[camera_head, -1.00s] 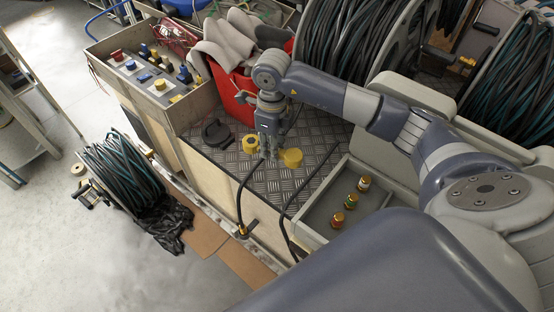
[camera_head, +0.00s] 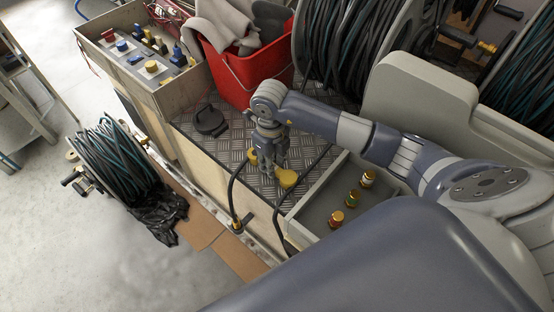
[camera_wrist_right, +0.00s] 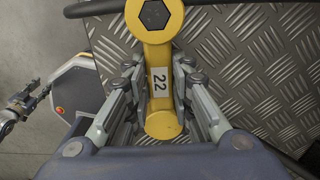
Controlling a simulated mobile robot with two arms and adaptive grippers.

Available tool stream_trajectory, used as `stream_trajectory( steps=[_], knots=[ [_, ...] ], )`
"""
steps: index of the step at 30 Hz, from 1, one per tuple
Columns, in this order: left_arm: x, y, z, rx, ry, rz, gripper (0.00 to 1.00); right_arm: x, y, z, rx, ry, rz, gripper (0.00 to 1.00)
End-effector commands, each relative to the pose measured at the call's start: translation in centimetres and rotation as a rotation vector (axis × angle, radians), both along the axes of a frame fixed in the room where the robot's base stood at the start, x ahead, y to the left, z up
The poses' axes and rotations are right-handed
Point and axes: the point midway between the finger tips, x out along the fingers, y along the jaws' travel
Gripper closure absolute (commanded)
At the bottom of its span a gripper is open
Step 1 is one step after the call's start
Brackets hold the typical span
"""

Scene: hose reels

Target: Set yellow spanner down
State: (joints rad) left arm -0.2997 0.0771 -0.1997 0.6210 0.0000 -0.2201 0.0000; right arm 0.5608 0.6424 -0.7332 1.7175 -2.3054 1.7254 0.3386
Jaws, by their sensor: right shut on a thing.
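My right gripper (camera_head: 268,168) is shut on the yellow spanner (camera_head: 287,178), low over the metal checker plate (camera_head: 233,160). In the head view the fingers hide the spanner's middle, and its yellow ends show on either side. In the right wrist view the spanner (camera_wrist_right: 159,55) lies lengthwise between the fingers of the right gripper (camera_wrist_right: 160,95), with a ring end at the top and a white label reading 22. I cannot tell whether it touches the plate. What looks like my left gripper (camera_wrist_right: 20,105) shows small at the left of the wrist view; its opening is unclear.
A black clamp-like item (camera_head: 209,120) lies on the plate, left of the gripper. A red bucket (camera_head: 250,75) with grey cloths stands behind. A grey tray (camera_head: 312,207) with 3 small capped items is at the right. A black hose (camera_head: 232,200) runs over the plate's front edge.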

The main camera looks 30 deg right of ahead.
Motion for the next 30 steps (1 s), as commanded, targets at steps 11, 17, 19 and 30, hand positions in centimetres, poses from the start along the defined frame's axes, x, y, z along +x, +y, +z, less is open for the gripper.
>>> stream_trajectory(
  steps=[11, 17, 19, 30],
  knots=[
    [0.1, 0.2, -0.4, 0.003, -0.002, -0.002, 0.63, 0.0, 0.0, -0.5, -0.002, -0.002, -0.001, 1.00],
    [-0.3, 0.8, -0.4, 0.010, 0.005, -0.003, 0.63, 0.0, 0.0, -0.5, -0.002, -0.001, -0.001, 0.59],
    [-0.3, 0.8, -0.4, 0.010, 0.005, -0.003, 0.63, 0.0, 0.0, -0.5, -0.002, -0.001, -0.001, 0.59],
    [0.0, -0.2, 1.0, -0.002, 0.000, 0.001, 0.63, 0.5, -0.8, 1.6, -0.004, -0.004, -0.004, 0.59]
  ],
)
